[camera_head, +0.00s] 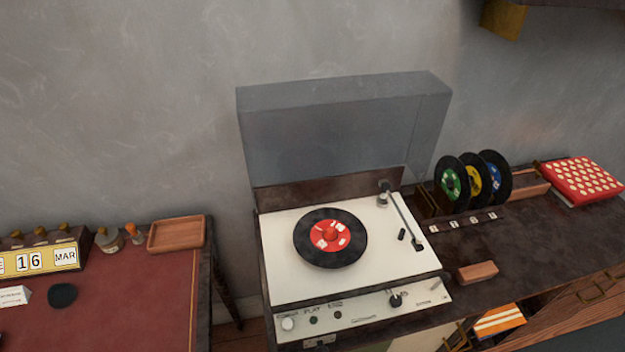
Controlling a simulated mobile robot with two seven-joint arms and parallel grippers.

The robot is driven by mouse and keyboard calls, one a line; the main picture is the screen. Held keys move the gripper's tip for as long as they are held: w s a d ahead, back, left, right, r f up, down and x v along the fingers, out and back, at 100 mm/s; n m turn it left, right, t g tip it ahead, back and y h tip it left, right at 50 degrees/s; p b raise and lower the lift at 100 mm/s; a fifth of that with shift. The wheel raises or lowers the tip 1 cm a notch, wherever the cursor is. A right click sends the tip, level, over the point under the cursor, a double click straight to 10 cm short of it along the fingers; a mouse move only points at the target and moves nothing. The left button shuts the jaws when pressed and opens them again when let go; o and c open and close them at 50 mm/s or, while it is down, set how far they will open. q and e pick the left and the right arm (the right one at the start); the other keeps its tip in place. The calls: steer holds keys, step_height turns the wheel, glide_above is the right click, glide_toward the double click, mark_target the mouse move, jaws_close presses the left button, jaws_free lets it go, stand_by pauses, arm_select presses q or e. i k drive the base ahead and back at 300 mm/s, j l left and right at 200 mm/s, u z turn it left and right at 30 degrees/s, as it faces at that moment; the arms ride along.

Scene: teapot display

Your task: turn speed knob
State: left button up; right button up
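A record player (285,285) with a white top stands on a dark cabinet. Its clear lid (340,130) is raised. A black record with a red label (315,257) lies on it, and the tonearm (405,220) is at the right, off the record. The front panel (365,312) has a white knob (288,323) at its left end, small dark controls near "PLAY", and a black knob (395,300) right of the middle. The lettering is too small to tell which is the speed knob. Neither gripper is in view.
Several records (450,184) stand in a rack right of the player. A small wooden block (477,272) lies in front of them, and a red dotted box (580,180) is farther right. A red-topped desk (130,300) with a wooden tray (176,234) stands at left.

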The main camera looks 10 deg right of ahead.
mark_target(396, 299)
steer(key=l+z, duration=0.15)
steer(key=z, duration=0.3)
steer(key=l+z, duration=0.1)
steer(key=z, duration=0.4)
steer(key=i, duration=0.05)
